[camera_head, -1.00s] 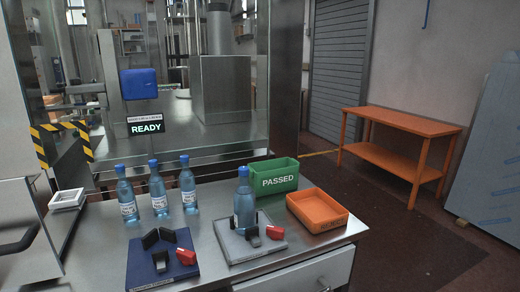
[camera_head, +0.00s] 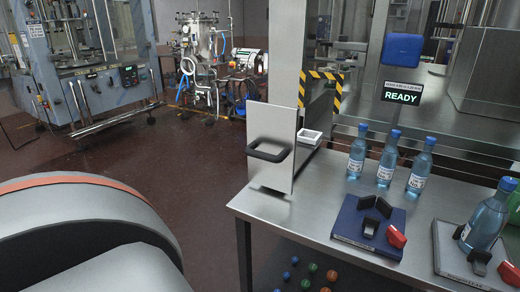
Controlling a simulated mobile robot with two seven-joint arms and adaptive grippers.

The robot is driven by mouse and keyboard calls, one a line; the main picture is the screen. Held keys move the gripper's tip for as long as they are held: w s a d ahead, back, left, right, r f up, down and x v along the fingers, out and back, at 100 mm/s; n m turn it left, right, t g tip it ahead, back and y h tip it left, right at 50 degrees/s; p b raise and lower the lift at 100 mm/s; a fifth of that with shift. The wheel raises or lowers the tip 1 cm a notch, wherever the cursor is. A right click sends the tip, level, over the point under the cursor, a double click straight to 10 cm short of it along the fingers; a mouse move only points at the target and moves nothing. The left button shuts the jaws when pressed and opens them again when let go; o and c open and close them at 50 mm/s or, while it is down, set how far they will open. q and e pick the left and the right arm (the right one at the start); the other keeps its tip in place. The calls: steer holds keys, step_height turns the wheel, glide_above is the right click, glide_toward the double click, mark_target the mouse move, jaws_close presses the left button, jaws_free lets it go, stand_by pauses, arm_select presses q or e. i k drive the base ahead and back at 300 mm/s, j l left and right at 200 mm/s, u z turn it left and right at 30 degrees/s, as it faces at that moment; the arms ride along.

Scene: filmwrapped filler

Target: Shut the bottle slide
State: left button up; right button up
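A flat metal panel with a black bar handle (camera_head: 268,150), which looks like the front of the bottle slide, stands upright at the left end of the steel table. It stands out in front of an opening framed in yellow-and-black stripes (camera_head: 323,76). A small white tray (camera_head: 311,137) shows just behind the panel's right edge; the rest behind the panel is hidden. Three blue-capped bottles stand on the table, one of them here (camera_head: 387,160). Another bottle (camera_head: 485,220) stands on a grey pad at the right. Neither gripper is in view.
A dark blue pad (camera_head: 350,225) with black blocks and a red piece lies on the table (camera_head: 290,213). A screen reading READY (camera_head: 402,93) hangs on the machine behind. Colored balls lie below the table. The floor (camera_head: 150,150) left of the panel is clear.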

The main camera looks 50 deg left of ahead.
mark_target(275, 152)
steer(key=u, duration=1.35)
